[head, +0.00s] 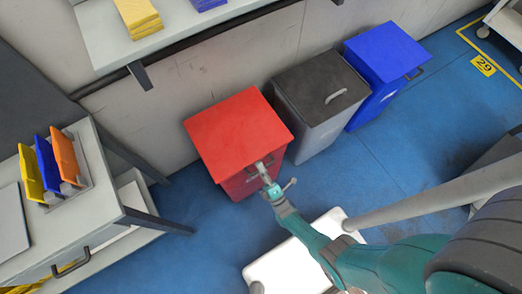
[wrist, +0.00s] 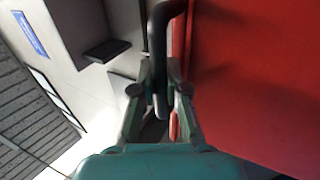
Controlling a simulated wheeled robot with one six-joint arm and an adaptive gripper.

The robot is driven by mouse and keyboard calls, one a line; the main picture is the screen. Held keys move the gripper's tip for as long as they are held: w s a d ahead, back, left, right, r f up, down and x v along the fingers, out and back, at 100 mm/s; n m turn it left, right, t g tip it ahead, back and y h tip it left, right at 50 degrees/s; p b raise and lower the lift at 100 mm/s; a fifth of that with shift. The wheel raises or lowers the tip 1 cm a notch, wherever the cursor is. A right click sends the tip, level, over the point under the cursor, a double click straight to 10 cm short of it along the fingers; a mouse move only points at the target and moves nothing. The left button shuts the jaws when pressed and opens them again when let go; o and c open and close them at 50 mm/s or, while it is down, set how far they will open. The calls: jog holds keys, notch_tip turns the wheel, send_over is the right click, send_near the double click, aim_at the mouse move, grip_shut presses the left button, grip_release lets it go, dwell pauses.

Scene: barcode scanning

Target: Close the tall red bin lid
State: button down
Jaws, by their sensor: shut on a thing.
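The tall red bin (head: 238,184) stands against the wall with its red lid (head: 235,130) over the top. The lid lies over the bin's mouth; I cannot tell whether a small gap is left under it. My gripper (head: 264,170) is at the lid's front edge. In the wrist view my gripper (wrist: 160,95) is shut on the dark lid handle (wrist: 160,35), which passes between its two fingers. The red lid fills the right side of the wrist view (wrist: 255,75). The fingers partly hide the handle in the head view.
A grey bin with a black lid (head: 318,88) and a blue bin (head: 385,55) stand to the right of the red bin. A grey workbench (head: 85,235) with coloured holders stands at left. A shelf (head: 180,32) is above. Blue floor is open at right.

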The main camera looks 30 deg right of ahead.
jog(key=c, duration=1.5)
grip_release()
jog(key=shift+s+f, duration=0.3)
jog(key=shift+f, duration=0.2)
jog(key=shift+o, duration=0.2)
jog(key=shift+w+r, duration=0.1)
jog(key=shift+r, duration=0.1)
jog(key=v, duration=0.7)
jog(key=shift+s, duration=0.25)
